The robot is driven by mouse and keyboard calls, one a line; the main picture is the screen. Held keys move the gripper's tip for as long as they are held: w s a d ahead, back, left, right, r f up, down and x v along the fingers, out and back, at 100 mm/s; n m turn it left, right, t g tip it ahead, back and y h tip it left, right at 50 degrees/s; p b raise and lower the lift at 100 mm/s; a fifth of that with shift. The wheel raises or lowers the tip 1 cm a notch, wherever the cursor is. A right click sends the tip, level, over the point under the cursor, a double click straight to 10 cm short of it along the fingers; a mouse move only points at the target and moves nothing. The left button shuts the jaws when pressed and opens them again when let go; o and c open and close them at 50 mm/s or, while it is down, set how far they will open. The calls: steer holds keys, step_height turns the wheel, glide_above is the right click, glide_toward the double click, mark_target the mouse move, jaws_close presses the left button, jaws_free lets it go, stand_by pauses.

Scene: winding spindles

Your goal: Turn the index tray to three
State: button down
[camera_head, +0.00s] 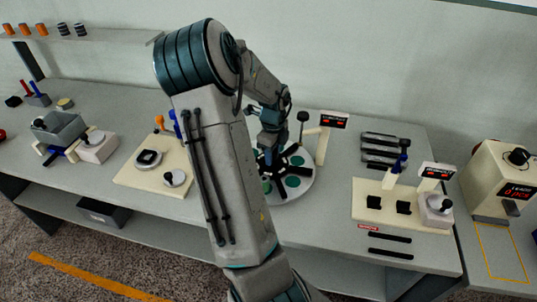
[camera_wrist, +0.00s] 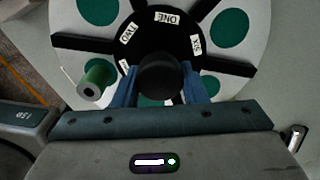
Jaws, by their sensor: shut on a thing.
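The index tray (camera_wrist: 264,30) is a round white disc with black dividers, green round pads and a black hub. Its labels ONE, TWO and SIX can be read in the wrist view; other labels are partly covered. My gripper (camera_wrist: 158,82) is shut on the round black knob (camera_wrist: 165,72) at the hub, one blue finger on each side. A green spool (camera_wrist: 97,77) with a dark centre stands on the tray at the left. In the head view the tray (camera_head: 302,188) is partly hidden behind my arm, with my gripper (camera_head: 268,150) above its middle.
A post with a small red display (camera_head: 333,122) stands right behind the tray. A cream board (camera_head: 148,178) with fixtures lies to the left, another (camera_head: 375,212) to the right. A cream box (camera_head: 500,180) with a dial is at far right.

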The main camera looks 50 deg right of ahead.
steer(key=shift+w+a, duration=0.1)
steer(key=shift+w, duration=0.1)
steer(key=c, duration=0.9)
jaws_free()
steer(key=shift+a, duration=0.1)
step_height(320, 180, up, 14)
steer(key=shift+f+b, duration=0.1)
steer(key=shift+b, duration=0.2)
